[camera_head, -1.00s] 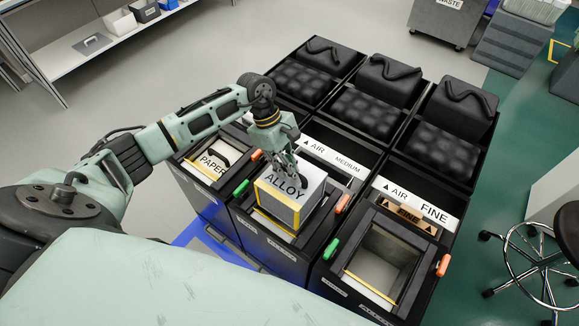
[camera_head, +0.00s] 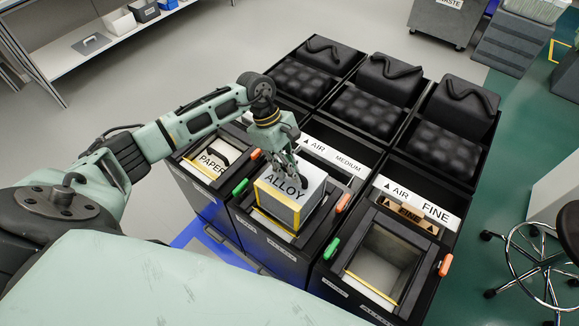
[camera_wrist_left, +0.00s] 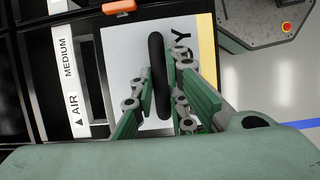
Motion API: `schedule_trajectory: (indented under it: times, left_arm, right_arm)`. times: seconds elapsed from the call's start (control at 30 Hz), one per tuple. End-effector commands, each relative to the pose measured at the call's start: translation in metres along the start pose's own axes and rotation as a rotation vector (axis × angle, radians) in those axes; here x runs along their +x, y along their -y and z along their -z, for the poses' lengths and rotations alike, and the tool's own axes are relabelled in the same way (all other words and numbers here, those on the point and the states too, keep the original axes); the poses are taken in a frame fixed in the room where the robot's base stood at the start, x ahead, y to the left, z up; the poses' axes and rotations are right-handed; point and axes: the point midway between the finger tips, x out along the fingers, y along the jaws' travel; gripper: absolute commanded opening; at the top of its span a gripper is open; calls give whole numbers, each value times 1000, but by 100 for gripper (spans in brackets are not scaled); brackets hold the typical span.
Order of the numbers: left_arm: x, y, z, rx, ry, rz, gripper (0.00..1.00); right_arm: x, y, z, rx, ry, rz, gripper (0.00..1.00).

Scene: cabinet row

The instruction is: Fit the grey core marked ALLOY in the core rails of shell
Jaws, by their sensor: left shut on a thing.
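The grey core marked ALLOY (camera_head: 301,207) is a light grey block with a yellow edge. It sits over the middle bay of the cabinet row, with its upper part above the bay's frame. The middle shell (camera_head: 262,222) is black, with a green and an orange latch at its sides; its rails are hidden under the core. My left gripper (camera_head: 279,170) is over the core's top, shut on its black handle. In the left wrist view the fingers (camera_wrist_left: 160,95) stand on both sides of the black handle (camera_wrist_left: 156,75). My right gripper is not in view.
The left bay holds a core marked PAPER (camera_head: 211,164). The right bay (camera_head: 384,256), by the AIR FINE label (camera_head: 416,204), is open and empty. Black padded lids (camera_head: 388,70) stand raised behind. A stool (camera_head: 540,262) is at the right.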

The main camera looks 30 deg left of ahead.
Motion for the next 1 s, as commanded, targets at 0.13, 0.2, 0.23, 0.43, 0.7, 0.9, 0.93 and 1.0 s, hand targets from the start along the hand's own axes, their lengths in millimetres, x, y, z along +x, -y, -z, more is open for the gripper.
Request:
schedule_trajectory:
  times: [0.13, 0.2, 0.23, 0.43, 0.7, 0.9, 0.93, 1.0]
  left_arm:
    - [2, -1, 1, 1, 2, -4, 0]
    - [4, -1, 1, 1, 2, -4, 0]
    - [4, -1, 2, 1, 2, -4, 0]
    - [9, -1, 4, 1, 2, -4, 0]
    - [15, -1, 6, 1, 1, -4, 0]
    - [19, -1, 8, 1, 1, -4, 0]
    - [20, -1, 8, 1, 1, -4, 0]
    - [21, -1, 9, 1, 1, -4, 0]
  right_arm:
    - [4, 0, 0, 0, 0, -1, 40]
    - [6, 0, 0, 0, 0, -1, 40]
    - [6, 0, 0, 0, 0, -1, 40]
    - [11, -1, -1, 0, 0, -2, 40]
    - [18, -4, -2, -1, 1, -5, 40]
    - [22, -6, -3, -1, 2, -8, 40]
    - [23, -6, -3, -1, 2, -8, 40]
    - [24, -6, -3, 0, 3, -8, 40]
